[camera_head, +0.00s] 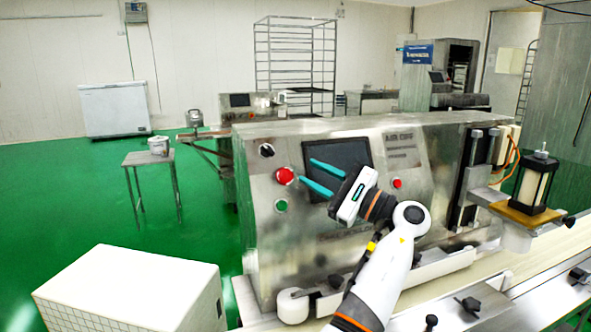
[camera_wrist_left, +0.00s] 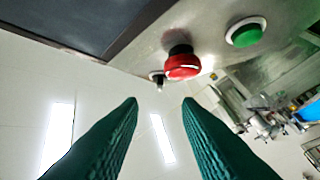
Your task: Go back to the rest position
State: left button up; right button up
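My left gripper (camera_head: 305,169) is in front of the control panel of the steel encrusting machine (camera_head: 415,150). Its two teal fingers are apart with nothing between them. The left wrist view also shows the open fingers (camera_wrist_left: 160,101). Their tips point toward a red mushroom button (camera_head: 285,176), which shows beyond and above them in the wrist view (camera_wrist_left: 182,65). I cannot tell the exact gap to the button. A green button (camera_head: 281,206) sits below the red one. The dark screen (camera_head: 340,158) is partly hidden behind my gripper. My right gripper is not in view.
A white box-shaped unit (camera_head: 130,290) stands at the front left. A conveyor (camera_head: 535,262) and a dark-framed hopper (camera_head: 536,183) are on the right. A small table (camera_head: 148,158) with a pot stands at the back left. Green floor is clear between them.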

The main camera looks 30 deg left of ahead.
pick_arm(q)
jog(key=shift+v, duration=1.05)
